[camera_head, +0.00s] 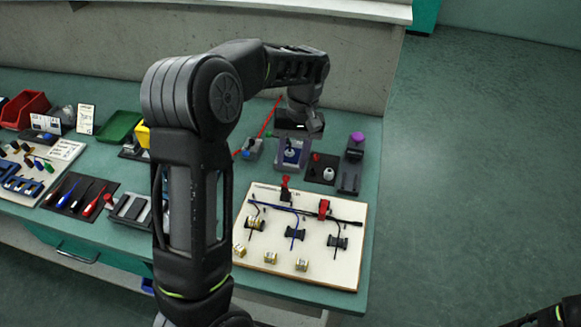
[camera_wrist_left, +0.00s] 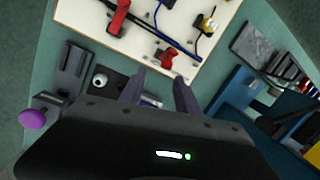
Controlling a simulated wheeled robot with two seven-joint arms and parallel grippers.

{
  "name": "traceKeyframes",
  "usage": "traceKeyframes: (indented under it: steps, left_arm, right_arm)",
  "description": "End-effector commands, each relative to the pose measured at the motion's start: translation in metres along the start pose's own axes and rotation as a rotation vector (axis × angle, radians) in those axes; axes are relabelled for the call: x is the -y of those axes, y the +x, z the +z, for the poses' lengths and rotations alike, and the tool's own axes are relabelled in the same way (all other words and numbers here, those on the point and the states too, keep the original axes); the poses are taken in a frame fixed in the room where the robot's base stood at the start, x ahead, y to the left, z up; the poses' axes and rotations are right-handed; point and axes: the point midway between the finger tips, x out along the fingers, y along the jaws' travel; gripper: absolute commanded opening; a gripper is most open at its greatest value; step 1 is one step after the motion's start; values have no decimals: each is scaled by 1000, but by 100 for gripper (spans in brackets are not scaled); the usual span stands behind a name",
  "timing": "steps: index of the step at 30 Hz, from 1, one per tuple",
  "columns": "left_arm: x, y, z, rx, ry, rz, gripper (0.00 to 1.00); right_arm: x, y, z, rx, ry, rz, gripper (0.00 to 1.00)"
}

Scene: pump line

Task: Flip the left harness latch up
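The harness board (camera_head: 262,205) is a pale panel with cables and two red latches. The left harness latch (camera_head: 285,187) is at the board's back edge and appears to stand up from it; it also shows in the left wrist view (camera_wrist_left: 168,58). The second red latch (camera_head: 323,209) is to its right and looks laid flat; it also shows in the left wrist view (camera_wrist_left: 117,18). My left gripper (camera_head: 291,160) is behind the board, fingers pointing down. In the left wrist view its two fingers (camera_wrist_left: 159,75) are spread and empty, apart from the left latch.
Beside my left gripper are a dark mat with a white ring-like part (camera_head: 328,174) and a dark fixture with a purple knob (camera_head: 357,138). Screwdrivers (camera_head: 85,195), bins and a second board lie to the left. The table ends just right of the board.

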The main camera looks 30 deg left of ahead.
Motion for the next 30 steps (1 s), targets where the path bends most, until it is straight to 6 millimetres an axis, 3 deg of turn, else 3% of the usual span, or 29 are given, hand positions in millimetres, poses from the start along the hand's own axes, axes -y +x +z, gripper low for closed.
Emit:
traceKeyframes:
  steps: [4,9,30]
  left_arm:
    - [-2,-25,0,-3,1,3,39]
    - [-2,-40,0,-1,2,2,39]
    - [-1,-42,1,0,2,1,39]
  right_arm:
    - [-1,3,0,-1,-1,-1,48]
    - [-1,4,0,-1,-1,-2,48]
    - [-1,4,-1,-2,-1,-2,48]
